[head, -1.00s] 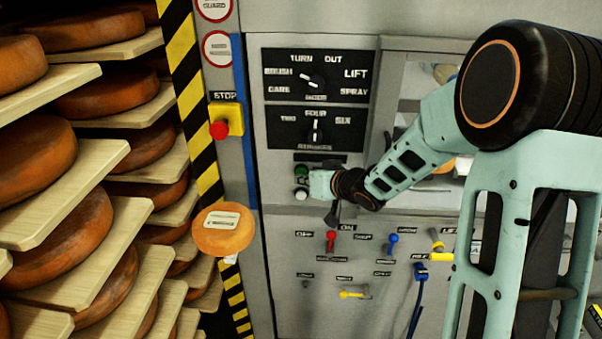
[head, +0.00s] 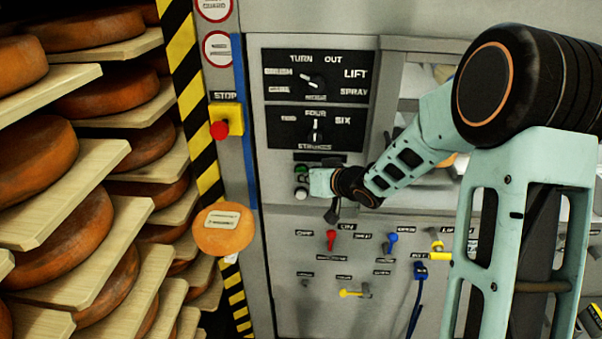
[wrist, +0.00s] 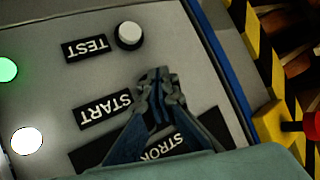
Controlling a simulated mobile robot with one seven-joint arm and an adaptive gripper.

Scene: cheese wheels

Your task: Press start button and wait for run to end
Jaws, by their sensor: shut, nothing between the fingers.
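The START label (wrist: 103,108) is on the grey panel in the wrist view, which shows the panel upside down. My gripper (wrist: 155,85) is shut and empty, its fingertips in front of the spot beside that label. The fingertips hide the start button there, so I cannot tell whether they touch it. In the head view a green button (head: 302,170) shows above a white button (head: 301,194), just left of my wrist. The white TEST button (wrist: 130,35) is clear of the fingers. A bright green lamp (wrist: 6,70) and a bright white lamp (wrist: 25,140) show at left.
A red stop button (head: 219,130) on a yellow box is left of the panel. Dials (head: 316,132) are above, and coloured levers (head: 331,240) below. Shelves of cheese wheels (head: 35,150) fill the left side. An orange disc with a label (head: 223,229) stands by the striped post.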

